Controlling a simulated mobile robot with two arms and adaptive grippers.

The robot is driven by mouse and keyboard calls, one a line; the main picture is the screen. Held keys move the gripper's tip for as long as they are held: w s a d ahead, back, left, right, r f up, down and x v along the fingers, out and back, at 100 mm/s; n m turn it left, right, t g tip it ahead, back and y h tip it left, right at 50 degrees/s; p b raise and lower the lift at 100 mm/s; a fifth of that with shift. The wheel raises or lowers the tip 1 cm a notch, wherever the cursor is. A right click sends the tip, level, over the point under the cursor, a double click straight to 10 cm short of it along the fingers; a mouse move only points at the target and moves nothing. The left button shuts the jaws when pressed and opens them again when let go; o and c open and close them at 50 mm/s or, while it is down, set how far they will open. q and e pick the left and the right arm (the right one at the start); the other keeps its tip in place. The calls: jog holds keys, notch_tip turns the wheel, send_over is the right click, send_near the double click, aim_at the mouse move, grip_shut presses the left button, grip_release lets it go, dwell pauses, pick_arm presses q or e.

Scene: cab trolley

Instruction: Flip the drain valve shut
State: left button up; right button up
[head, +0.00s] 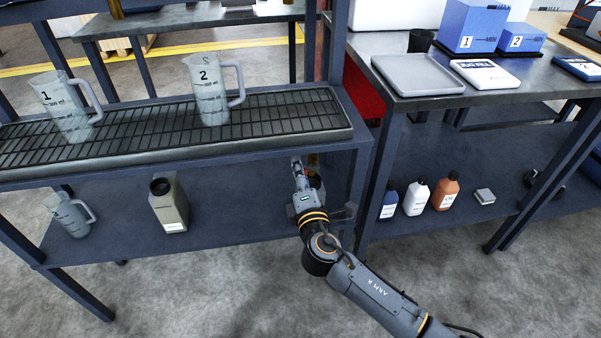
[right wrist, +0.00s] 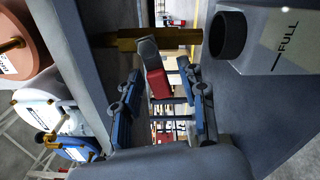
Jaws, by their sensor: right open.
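The drain valve shows in the right wrist view as a brass pipe (right wrist: 118,39) running across the top, with a grey body and a red lever (right wrist: 158,84). The lever lies between the two fingers of my right gripper (right wrist: 160,98), which are spread apart. I see no clear contact between fingers and lever. In the head view my right gripper (head: 301,170) reaches under the drip-grate shelf, by its right post. There the valve is mostly hidden behind the gripper. My left gripper is not in view.
A grey jug marked FULL (right wrist: 290,45) is right of the valve in the wrist view; bottles, one of them orange (right wrist: 22,45), are at left. Measuring jugs (head: 212,95) stand on the grate (head: 285,112). The right cart's lower shelf (head: 440,150) holds several bottles.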

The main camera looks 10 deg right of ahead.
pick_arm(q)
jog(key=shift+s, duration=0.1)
pick_arm(e)
grip_shut()
jog(key=shift+r+m+b, duration=0.3)
jog(key=shift+m+b, duration=0.05)
jog(key=shift+m, duration=0.85)
jog(key=shift+r+m, duration=0.2)
jog(key=shift+m, duration=0.2)
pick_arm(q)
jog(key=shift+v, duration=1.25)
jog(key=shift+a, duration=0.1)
pick_arm(e)
grip_release()
